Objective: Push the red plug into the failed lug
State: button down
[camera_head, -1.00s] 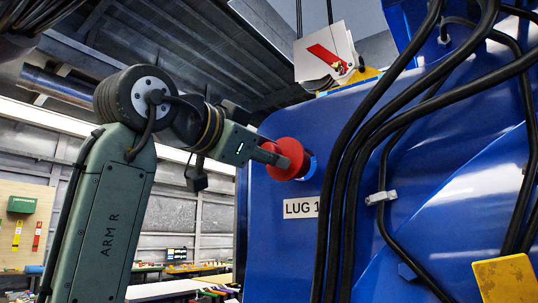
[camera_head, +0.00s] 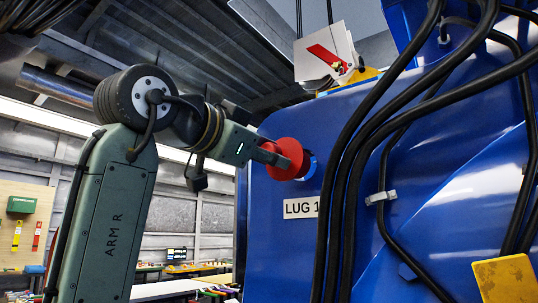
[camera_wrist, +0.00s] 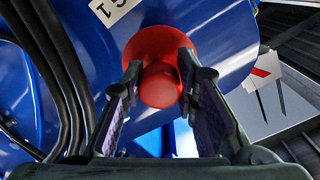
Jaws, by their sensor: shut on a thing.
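The red plug (camera_head: 287,159) has a wide round flange and a narrower stub, which my gripper (camera_head: 270,155) is shut on. The plug is at the blue motor housing (camera_head: 275,220), just above the "LUG 1" label (camera_head: 300,208). A dark opening rim with a light edge (camera_head: 310,165) shows to the right of the flange; the flange hides most of it. In the wrist view the plug (camera_wrist: 160,70) sits between the two fingers of my gripper (camera_wrist: 160,85), its flange facing the blue surface. I cannot tell how deep the plug sits or whether the flange touches the housing.
Thick black cables (camera_head: 370,130) run down the housing right of the label, close to the plug. A white card with a red stripe (camera_head: 325,55) stands on top. A yellow block (camera_head: 505,280) is at the lower right. Benches (camera_head: 185,268) stand in the background.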

jog(key=shift+w+d, duration=0.1)
jog(key=shift+w, duration=0.05)
jog(key=shift+w+d, duration=0.2)
jog(key=shift+w, duration=0.05)
jog(key=shift+x, duration=2.5)
jog(key=c, duration=1.2)
grip_release()
jog(key=v, duration=1.2)
